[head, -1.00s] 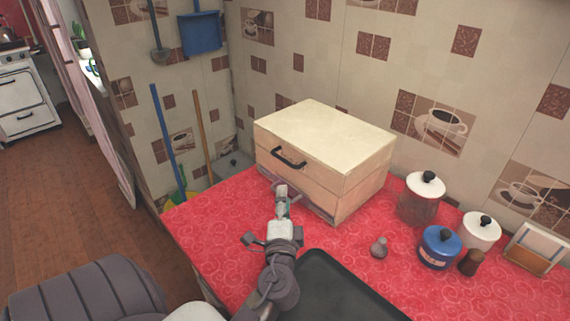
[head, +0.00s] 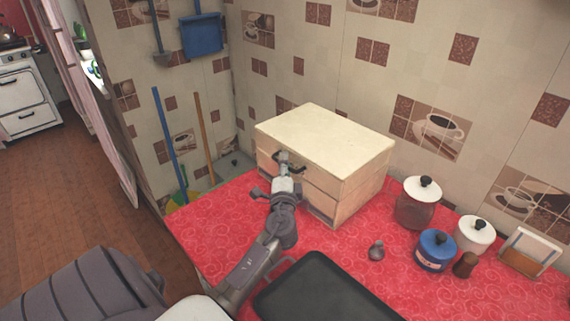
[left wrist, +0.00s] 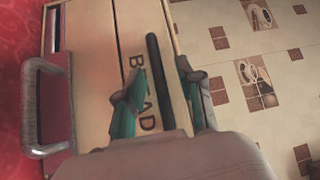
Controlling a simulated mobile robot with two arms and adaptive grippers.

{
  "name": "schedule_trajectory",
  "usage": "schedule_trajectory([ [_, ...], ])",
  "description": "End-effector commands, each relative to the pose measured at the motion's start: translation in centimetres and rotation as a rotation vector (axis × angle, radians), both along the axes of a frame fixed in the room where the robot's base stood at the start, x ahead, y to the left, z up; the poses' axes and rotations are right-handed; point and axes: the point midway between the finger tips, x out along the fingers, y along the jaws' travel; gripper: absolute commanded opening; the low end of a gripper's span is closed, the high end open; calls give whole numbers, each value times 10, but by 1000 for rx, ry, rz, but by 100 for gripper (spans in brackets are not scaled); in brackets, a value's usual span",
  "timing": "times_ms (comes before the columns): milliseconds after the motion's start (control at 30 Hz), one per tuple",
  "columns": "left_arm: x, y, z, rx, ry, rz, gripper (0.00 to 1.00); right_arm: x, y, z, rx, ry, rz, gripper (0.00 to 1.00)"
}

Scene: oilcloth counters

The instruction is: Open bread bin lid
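The wooden bread bin (head: 325,132) stands on the red counter against the tiled wall, with its pale lid down. In the left wrist view its front (left wrist: 132,40) shows the letters BREAD and a dark bar handle (left wrist: 155,70). My left gripper (head: 284,158) is at the bin's front, over the handle, which it partly hides in the head view. In the left wrist view its fingers (left wrist: 157,88) are open on either side of the handle, with gaps visible. A grey lower handle (left wrist: 46,105) shows to the left there. My right gripper is not in view.
Right of the bin stand a white-lidded jar (head: 417,203), a blue canister (head: 435,250), a white canister (head: 475,235), a brown shaker (head: 465,265) and a napkin holder (head: 530,252). A small dark item (head: 376,250) and a black tray (head: 325,293) are nearer.

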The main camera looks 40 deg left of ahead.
Motion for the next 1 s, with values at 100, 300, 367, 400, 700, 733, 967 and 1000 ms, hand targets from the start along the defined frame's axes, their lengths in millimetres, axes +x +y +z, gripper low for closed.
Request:
schedule_trajectory([
  [100, 0, 0, 0, 0, 0, 0, 37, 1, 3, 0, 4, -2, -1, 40],
  [300, 0, 0, 0, 0, 0, 0, 22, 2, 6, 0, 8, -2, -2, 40],
  [367, 0, 0, 0, 0, 0, 0, 12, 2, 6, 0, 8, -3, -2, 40],
  [400, 0, 0, 0, 0, 0, 0, 6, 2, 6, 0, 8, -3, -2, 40],
  [700, 0, 0, -1, 0, 1, -1, 0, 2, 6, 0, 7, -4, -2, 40],
  [733, 0, 0, -1, 0, 1, -1, 0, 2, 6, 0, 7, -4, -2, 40],
  [967, 0, -1, 5, 0, 9, -1, 0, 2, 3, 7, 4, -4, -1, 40],
  [1000, 1, -1, 8, 1, 14, -1, 0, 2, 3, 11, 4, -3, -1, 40],
])
